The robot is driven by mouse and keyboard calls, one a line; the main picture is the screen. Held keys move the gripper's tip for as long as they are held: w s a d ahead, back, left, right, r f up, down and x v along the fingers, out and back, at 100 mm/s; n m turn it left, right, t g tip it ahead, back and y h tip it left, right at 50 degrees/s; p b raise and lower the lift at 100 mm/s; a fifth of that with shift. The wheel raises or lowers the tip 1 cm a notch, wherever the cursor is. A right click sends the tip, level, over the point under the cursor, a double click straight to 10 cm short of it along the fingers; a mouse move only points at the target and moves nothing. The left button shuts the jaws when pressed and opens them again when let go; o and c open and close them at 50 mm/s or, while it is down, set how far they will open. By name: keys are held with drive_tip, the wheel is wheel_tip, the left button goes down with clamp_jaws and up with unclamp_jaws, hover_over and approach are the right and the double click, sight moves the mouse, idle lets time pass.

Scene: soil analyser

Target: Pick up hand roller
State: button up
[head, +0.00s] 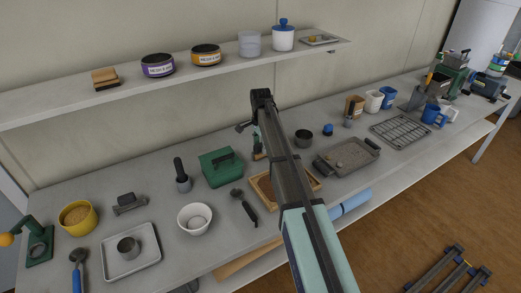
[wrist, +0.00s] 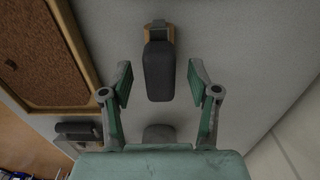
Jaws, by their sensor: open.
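The thing I take for the hand roller (wrist: 159,72) is a dark rounded block with a tan, wood-like end piece and a grey tip. In the wrist view it lies on the grey bench, upper middle. My gripper (wrist: 160,66) has its two green fingers spread, one on each side of the roller, with visible gaps between. Whether the fingertips are down at its height I cannot tell. In the head view my arm hides most of this spot; only a small tan piece shows beside my gripper (head: 257,147).
A wooden-framed soil tray (wrist: 58,103) lies close on the left in the wrist view. A shelf (head: 215,72) runs behind.

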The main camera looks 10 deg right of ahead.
drive_tip(key=shift+f, duration=1.25)
clamp_jaws()
drive_tip(key=shift+r, duration=0.1)
drive_tip(key=shift+r+b, duration=0.3)
drive_tip(key=shift+r, duration=0.45)
drive_tip(key=shift+s+d+r+b, duration=0.1)
drive_tip(key=shift+s+r+b, duration=0.2)
drive_tip(key=shift+r+b, duration=0.4)
drive_tip(key=s+d+b, duration=0.1)
drive_tip(key=s, duration=0.4)
drive_tip(key=s+d+b, duration=0.1)
drive_tip(key=s+d, duration=0.1)
drive_tip(key=s, duration=0.3)
drive_tip(key=s+d+b, duration=0.1)
drive_tip(key=s+d, duration=0.1)
drive_tip(key=s, duration=0.3)
drive_tip(key=shift+r+b, duration=0.15)
drive_tip(key=shift+b, duration=0.15)
drive_tip(key=shift+s+d+r, duration=0.1)
drive_tip(key=shift+s+d, duration=0.2)
drive_tip(key=shift+s, duration=0.4)
